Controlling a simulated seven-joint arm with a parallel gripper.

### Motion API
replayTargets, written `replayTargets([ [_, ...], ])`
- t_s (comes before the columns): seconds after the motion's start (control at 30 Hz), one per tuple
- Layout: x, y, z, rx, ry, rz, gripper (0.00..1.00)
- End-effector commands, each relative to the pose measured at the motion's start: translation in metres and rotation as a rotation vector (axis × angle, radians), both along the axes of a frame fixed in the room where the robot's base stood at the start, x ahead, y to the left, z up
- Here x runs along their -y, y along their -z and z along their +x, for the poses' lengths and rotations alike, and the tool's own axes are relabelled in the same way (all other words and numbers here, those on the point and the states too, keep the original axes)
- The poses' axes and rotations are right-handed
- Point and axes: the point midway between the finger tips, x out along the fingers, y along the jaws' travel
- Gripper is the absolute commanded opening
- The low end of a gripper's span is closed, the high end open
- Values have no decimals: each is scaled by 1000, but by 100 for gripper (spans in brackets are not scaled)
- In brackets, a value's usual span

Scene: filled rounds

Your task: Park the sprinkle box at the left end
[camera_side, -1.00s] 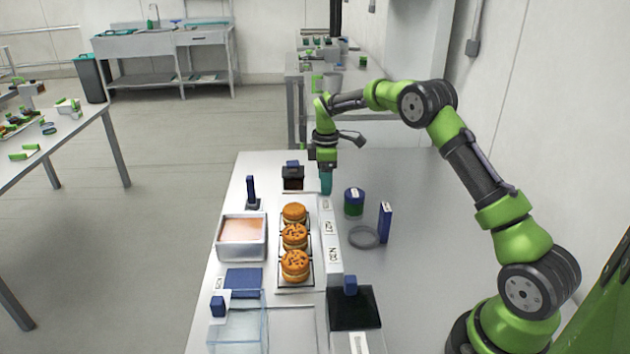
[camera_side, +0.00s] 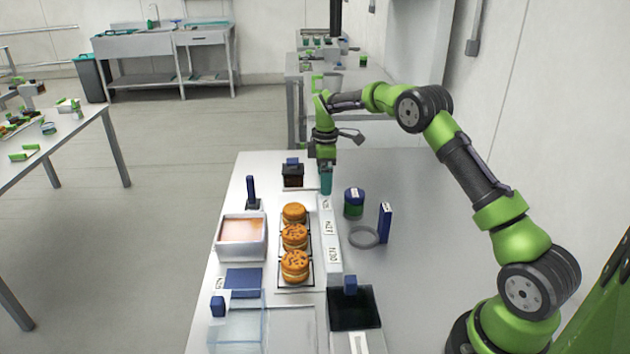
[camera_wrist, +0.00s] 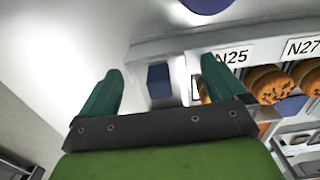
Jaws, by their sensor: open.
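A small dark box with brownish sides and a blue grip on top (camera_side: 292,177) stands at the far end of the table, beyond the row of rounds. It looks like the sprinkle box, but I cannot read a label on it. My gripper (camera_side: 326,182) points down just to the right of this box, at the far end of the white labelled strip (camera_side: 334,268). In the wrist view my gripper (camera_wrist: 160,90) has its teal fingers spread with nothing held. A blue block (camera_wrist: 160,78) shows between and beyond them; contact is not visible.
Several filled rounds (camera_side: 295,238) stand in a row on dark racks. Left of them is an orange-filled white tray (camera_side: 264,245). Right of the strip stand a green jar (camera_side: 353,208), a grey ring (camera_side: 364,244) and a blue upright box (camera_side: 385,222). Table right of these is clear.

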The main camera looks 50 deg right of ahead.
Motion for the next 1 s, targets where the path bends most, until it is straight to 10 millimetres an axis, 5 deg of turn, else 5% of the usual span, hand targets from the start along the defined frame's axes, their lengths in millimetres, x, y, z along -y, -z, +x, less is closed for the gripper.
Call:
replayTargets([
  [0.5,0,-2,0,1,1,-1,98],
  [1.0,0,-51,0,1,2,-1,98],
])
